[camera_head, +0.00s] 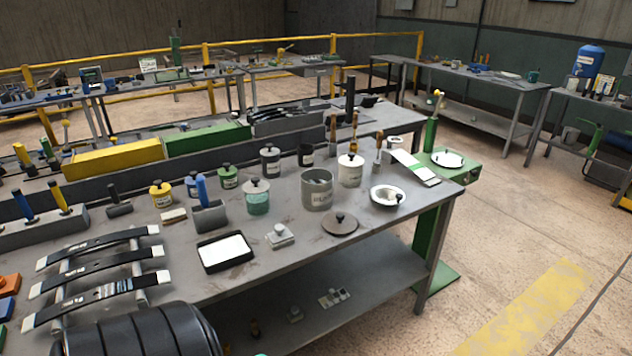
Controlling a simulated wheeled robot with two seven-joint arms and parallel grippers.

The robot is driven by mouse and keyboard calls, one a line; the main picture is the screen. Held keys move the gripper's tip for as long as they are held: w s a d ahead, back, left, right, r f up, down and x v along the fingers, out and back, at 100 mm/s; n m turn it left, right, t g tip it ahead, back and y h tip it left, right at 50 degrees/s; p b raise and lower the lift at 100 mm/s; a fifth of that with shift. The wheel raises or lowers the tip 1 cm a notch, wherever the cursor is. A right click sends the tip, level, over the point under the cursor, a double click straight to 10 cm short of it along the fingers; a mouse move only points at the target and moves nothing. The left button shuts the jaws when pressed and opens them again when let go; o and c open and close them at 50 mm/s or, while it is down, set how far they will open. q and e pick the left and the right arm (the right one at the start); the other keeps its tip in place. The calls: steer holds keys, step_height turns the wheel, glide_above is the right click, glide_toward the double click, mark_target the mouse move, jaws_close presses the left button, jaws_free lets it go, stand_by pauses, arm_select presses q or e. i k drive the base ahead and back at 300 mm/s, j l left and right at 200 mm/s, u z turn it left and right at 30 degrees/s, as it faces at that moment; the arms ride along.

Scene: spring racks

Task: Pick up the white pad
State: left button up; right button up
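A white pad (226,251) lies flat in a shallow black tray (207,268) on the grey workbench (335,262), left of the picture's middle. The tray's dark rim surrounds the pad, and nothing covers its top. Neither of my grippers shows in the head view.
A small pale block with a knob (280,237) stands right of the tray. A grey holder with a blue handle (209,216) stands behind it. Black leaf springs (95,290) lie to the left. A large black ribbed shape fills the bottom left.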

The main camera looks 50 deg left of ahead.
mark_target(282, 236)
steer(key=i, duration=1.65)
steer(key=i+u, duration=0.1)
steer(key=u, duration=0.3)
steer(key=i+u, duration=0.1)
steer(key=u, duration=0.25)
steer(key=i+l+u, duration=0.1)
steer(key=u, duration=0.3)
steer(key=i+l+u, duration=0.1)
steer(key=u, duration=0.3)
